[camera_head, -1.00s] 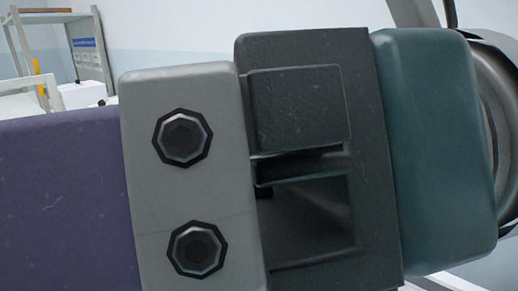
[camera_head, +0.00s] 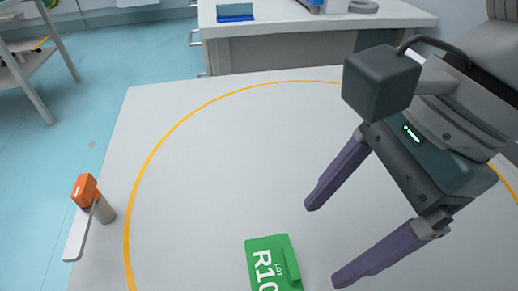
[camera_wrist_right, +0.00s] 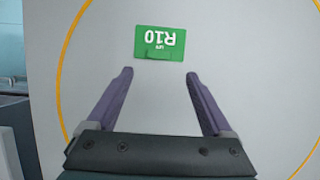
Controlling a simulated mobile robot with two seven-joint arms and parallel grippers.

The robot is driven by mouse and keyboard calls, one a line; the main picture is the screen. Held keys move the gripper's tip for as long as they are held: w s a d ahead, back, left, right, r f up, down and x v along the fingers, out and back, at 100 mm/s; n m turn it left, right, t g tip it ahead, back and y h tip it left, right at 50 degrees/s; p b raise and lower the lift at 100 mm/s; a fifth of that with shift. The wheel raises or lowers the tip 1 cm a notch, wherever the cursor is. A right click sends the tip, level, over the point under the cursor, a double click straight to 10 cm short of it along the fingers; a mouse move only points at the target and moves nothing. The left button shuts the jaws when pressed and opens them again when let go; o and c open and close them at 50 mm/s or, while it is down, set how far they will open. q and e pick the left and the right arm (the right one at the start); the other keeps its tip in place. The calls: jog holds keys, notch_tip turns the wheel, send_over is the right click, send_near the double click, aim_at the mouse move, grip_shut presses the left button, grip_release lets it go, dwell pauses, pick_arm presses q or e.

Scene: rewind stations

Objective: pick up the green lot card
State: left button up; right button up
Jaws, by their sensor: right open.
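The green lot card (camera_head: 270,264) lies on the white table (camera_head: 215,150), marked "LOT" and "R10" in white, with a raised green tab on it. Its lower part is cut off by the bottom edge of the head view. It shows whole in the right wrist view (camera_wrist_right: 160,43), ahead of the fingertips. My right gripper (camera_head: 322,243) is open and empty, to the right of the card and apart from it. Its two purple fingers also show in the right wrist view (camera_wrist_right: 159,72), spread to either side, with the card beyond them. My left gripper is out of view.
A yellow curved line (camera_head: 160,140) is marked on the table around the card. An orange block on a small post (camera_head: 86,190) stands at the table's left edge. A white counter (camera_head: 300,38) with a blue box (camera_head: 235,11) stands behind. The tabletop left of the card is clear.

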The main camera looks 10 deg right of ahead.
aim_at(297, 263)
jog(key=x, duration=0.5)
jog(key=shift+s+a+f+b, duration=0.15)
jog(key=shift+a+b, duration=0.2)
jog(key=shift+b, duration=0.05)
grip_shut()
